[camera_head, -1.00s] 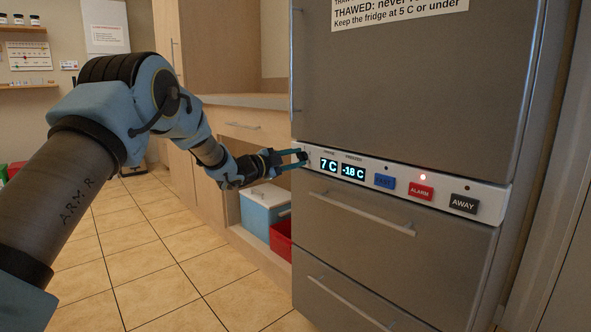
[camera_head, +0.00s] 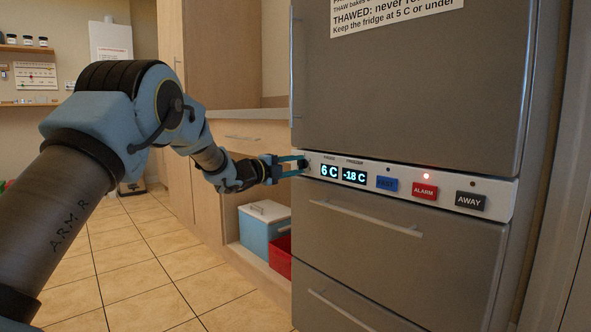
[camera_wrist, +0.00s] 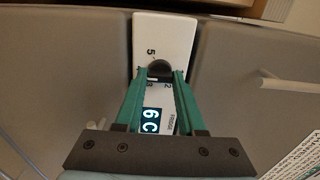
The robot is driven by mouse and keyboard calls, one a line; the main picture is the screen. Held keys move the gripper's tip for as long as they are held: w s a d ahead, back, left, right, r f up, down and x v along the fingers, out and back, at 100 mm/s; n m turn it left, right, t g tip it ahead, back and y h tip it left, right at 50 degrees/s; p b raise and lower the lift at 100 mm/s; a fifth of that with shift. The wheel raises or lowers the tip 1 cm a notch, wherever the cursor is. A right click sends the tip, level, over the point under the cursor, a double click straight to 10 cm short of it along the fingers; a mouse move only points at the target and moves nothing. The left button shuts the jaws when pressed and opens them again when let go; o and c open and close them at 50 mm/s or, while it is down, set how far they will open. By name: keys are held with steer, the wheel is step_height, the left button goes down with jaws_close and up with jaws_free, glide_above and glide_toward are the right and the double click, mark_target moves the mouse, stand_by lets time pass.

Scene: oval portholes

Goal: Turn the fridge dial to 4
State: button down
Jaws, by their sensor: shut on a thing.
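The fridge dial (camera_wrist: 159,70) is a dark round knob on the fridge's white control strip (camera_head: 430,180). Numbers are printed around it; a 5 and a 2 show in the wrist view, and the rest are partly hidden by the fingers. My gripper (camera_wrist: 160,76) has its two green fingers shut on the dial, one on each side. The fridge display (camera_head: 329,172) reads 6 C. I cannot tell which number the dial points at.
The freezer display (camera_head: 354,177) reads -18 C. Right of it are a blue button (camera_head: 387,184), a red ALARM button (camera_head: 425,191) under a lit red light, and a dark AWAY button (camera_head: 469,201). Drawer handles (camera_head: 365,218) stick out below.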

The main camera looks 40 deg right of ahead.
steer(key=shift+f, duration=0.1)
steer(key=c, duration=0.5)
jaws_free()
steer(key=shift+a, duration=0.15)
steer(key=a, duration=0.3)
steer(key=a+p, duration=0.1)
steer(key=a, duration=0.6)
steer(key=shift+w+a+p, duration=0.25)
steer(key=shift+w+p, duration=0.05)
steer(key=shift+w, duration=0.1)
